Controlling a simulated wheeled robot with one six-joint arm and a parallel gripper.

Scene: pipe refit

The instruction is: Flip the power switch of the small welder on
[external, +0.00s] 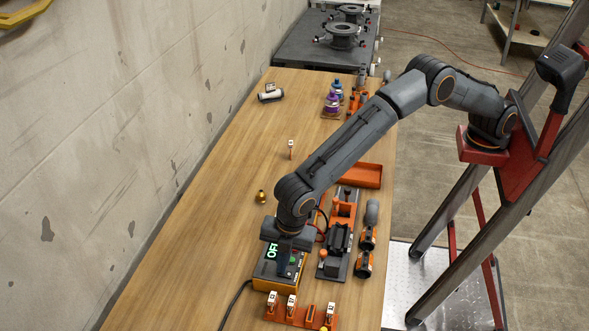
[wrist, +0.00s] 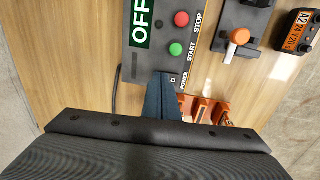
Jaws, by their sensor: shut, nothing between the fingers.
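The small welder is a yellow and dark box (external: 266,283) at the near end of the bench. In the wrist view its dark panel (wrist: 190,48) has a display (wrist: 143,22) reading OFF, a red STOP button (wrist: 181,18) and a green START button (wrist: 176,49). A "0" mark and the word POWER show below the buttons. The power switch itself is not clearly seen; my fingers cover that part of the panel. My gripper (wrist: 163,76) is shut and empty, its fingertips right at the "0" mark. I cannot tell whether they touch.
An orange rack (external: 300,316) with several small tagged parts stands just in front of the welder. A dark fixture with an orange lever (wrist: 239,36) and battery-like tools (external: 365,262) are to the right. The bench's left side is mostly clear, beside the wall.

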